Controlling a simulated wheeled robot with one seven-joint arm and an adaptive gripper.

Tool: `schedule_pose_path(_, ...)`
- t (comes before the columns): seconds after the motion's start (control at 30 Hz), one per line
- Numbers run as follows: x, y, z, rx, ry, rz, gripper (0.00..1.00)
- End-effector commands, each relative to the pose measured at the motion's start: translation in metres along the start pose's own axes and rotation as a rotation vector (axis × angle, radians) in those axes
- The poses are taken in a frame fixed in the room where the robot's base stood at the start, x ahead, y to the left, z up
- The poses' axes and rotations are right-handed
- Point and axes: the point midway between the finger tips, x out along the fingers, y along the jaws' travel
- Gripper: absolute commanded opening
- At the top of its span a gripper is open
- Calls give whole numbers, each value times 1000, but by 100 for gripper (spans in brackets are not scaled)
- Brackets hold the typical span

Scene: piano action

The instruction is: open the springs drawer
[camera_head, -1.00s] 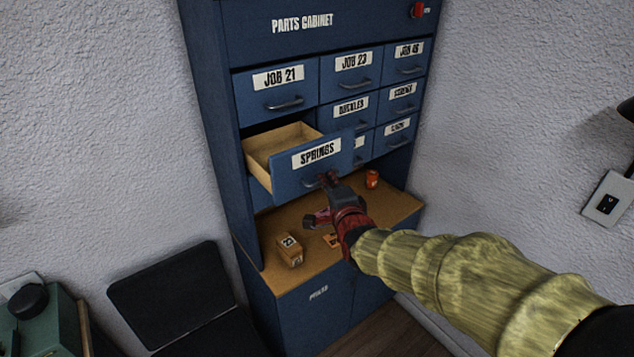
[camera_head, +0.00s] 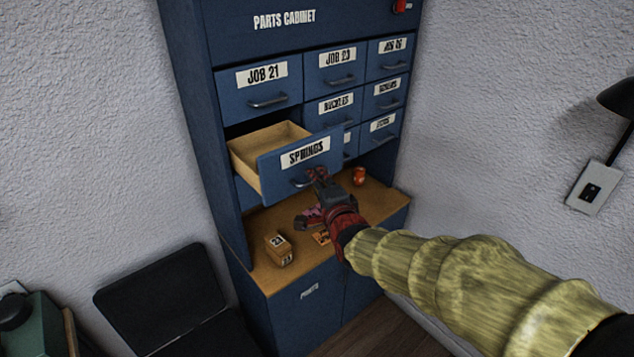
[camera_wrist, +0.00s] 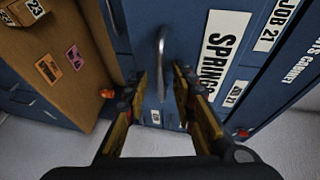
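The springs drawer (camera_head: 270,175) is pulled out of the blue cabinet, and its tan inside looks empty where it shows. Its front and label fill the middle of the wrist view (camera_wrist: 185,20). The drawer's curved metal handle (camera_head: 303,182) also shows in the wrist view (camera_wrist: 163,50), running up from between my fingers. My gripper (camera_head: 318,176) is at the right end of the handle. In the wrist view my gripper (camera_wrist: 161,80) is open, with one finger on each side of the handle's near end and gaps showing. Contact cannot be told.
Other closed drawers, such as Job 21 (camera_head: 259,90), surround the opening. The wooden counter (camera_head: 240,243) below holds a small box (camera_head: 279,250), flat cards (camera_head: 321,237) and an orange jar (camera_head: 359,176). A black chair (camera_head: 160,285) stands at lower left.

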Motion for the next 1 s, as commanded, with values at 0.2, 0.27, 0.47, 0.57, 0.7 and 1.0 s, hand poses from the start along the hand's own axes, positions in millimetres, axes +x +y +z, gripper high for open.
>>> schedule_pose_path(0.2, 0, -1, 0, 0, 0, -2, 26)
schedule_pose_path(0.27, -2, -1, 0, 0, 0, -2, 26)
schedule_pose_path(0.47, -23, -2, 0, 0, 0, -4, 26)
schedule_pose_path(0.57, -40, -2, 0, 0, 0, -4, 26)
schedule_pose_path(0.7, -65, -2, 0, 0, 0, -4, 26)
schedule_pose_path(1.0, -107, -1, 0, -1, 0, -3, 26)
